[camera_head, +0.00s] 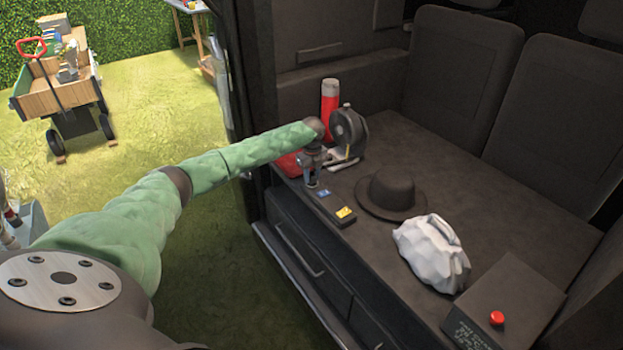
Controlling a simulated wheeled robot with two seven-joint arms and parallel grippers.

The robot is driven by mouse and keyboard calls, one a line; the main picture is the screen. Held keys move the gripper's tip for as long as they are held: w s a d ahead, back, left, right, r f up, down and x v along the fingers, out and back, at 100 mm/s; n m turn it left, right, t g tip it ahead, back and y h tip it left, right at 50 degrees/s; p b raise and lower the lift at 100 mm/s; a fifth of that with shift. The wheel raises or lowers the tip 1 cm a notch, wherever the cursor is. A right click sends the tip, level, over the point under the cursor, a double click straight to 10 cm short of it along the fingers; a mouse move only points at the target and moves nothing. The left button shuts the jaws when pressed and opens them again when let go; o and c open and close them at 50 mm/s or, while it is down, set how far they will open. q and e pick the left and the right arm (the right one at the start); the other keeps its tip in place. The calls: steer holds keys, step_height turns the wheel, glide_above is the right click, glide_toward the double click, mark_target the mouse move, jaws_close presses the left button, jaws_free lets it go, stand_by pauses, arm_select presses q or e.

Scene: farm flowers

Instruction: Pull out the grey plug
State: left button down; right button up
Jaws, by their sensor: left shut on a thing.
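My left arm reaches in from the lower left to the vehicle's dark load deck (490,190). My left gripper (312,183) points down at the deck's front left corner. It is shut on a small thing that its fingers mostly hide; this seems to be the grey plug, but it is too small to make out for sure. I cannot tell whether it still sits in a socket. My right gripper is not in view.
Close around the left gripper are a red-and-white cylinder (329,99), a dark round reel (349,131) and a small yellow-topped box (344,216). A dark hat (391,193), a white bag (432,254) and a box with a red button (508,307) lie to the right. A cart (62,88) stands outside.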

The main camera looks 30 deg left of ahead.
mark_target(312, 171)
arm_select(q)
steer(key=shift+r+p, duration=2)
steer(key=shift+r, duration=0.5)
